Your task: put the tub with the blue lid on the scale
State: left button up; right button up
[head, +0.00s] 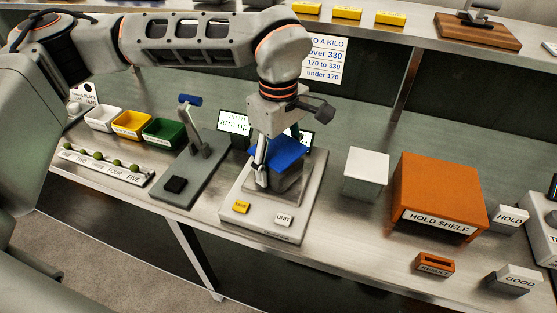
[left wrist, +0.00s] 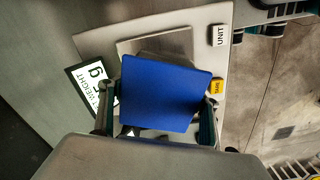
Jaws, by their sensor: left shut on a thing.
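The tub with the blue lid (head: 287,153) is at the scale (head: 236,212), over its plate in the head view. In the left wrist view the blue lid (left wrist: 168,93) fills the middle, with the scale's plate (left wrist: 160,44) showing beyond it. My left gripper (head: 273,180) comes down from above and is shut on the tub, a finger at each side. I cannot tell whether the tub's base touches the plate. The scale has a yellow button and a white UNIT button (head: 284,220) at its front.
A white-topped tub (head: 366,173) and the orange HOLD SHELF box (head: 438,195) stand right of the scale. A grey stand with a blue-handled lever (head: 190,150) is close on the left. Small coloured bins (head: 131,125) are further left.

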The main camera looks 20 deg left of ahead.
aim_at(278, 149)
pick_arm(q)
jog(key=o, duration=1.3)
jog(key=shift+f, duration=0.1)
notch_tip(278, 149, up, 12)
jog(key=shift+r+p, duration=0.2)
jog(key=shift+p, duration=0.15)
jog(key=shift+s+f, duration=0.1)
